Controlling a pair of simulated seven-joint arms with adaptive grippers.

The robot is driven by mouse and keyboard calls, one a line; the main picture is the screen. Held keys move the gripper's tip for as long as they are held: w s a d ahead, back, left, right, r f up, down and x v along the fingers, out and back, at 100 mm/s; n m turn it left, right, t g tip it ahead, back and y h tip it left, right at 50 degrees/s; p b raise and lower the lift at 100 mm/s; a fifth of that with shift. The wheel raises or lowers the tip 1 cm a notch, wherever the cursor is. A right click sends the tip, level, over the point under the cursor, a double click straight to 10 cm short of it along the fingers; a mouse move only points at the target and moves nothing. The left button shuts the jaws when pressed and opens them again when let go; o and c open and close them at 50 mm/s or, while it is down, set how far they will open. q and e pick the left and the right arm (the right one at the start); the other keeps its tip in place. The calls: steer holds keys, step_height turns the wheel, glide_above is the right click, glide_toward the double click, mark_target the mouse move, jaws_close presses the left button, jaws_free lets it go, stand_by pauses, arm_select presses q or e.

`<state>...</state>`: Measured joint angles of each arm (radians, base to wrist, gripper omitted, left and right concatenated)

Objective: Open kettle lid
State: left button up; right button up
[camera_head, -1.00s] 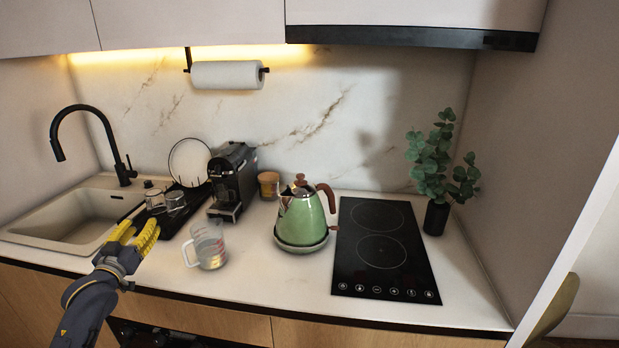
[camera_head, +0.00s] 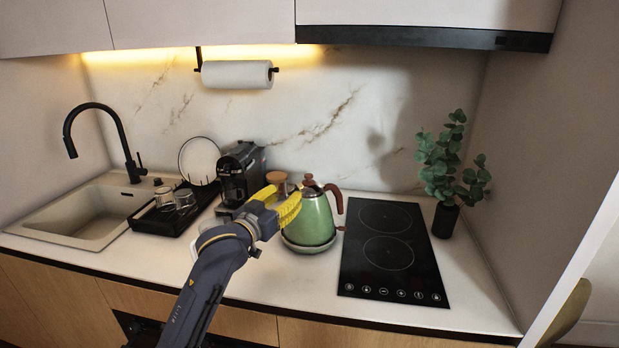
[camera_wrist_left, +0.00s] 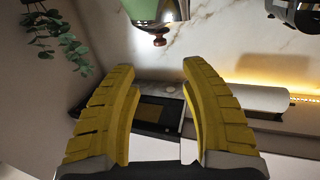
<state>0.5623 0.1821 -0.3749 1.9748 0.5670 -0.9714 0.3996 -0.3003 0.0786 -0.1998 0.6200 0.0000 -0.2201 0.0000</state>
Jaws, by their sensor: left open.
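The green kettle (camera_head: 315,220) stands upright on its round base, left of the cooktop, with its brown handle on the right. Its lid knob (camera_head: 308,180) is brown and sits on top; the lid appears to be on. My left gripper (camera_head: 284,196) is open and empty, with yellow fingers just left of the kettle's upper body, overlapping its edge in the head view. In the left wrist view, which looks upside down, the kettle (camera_wrist_left: 152,10) and the knob (camera_wrist_left: 159,41) show at the top, beyond the open fingertips (camera_wrist_left: 158,68). My right gripper is not in view.
The black cooktop (camera_head: 388,250) is right of the kettle, with a potted plant (camera_head: 446,218) beyond. A coffee machine (camera_head: 241,172), cork-lidded jar (camera_head: 277,178) and black tray with glasses (camera_head: 155,222) stand left. A glass jug is mostly hidden behind my arm.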

mark_target(307, 178)
arm_select(q)
steer(key=x, duration=1.4)
steer(key=shift+s, duration=0.1)
jaws_close()
stand_by(0.4)
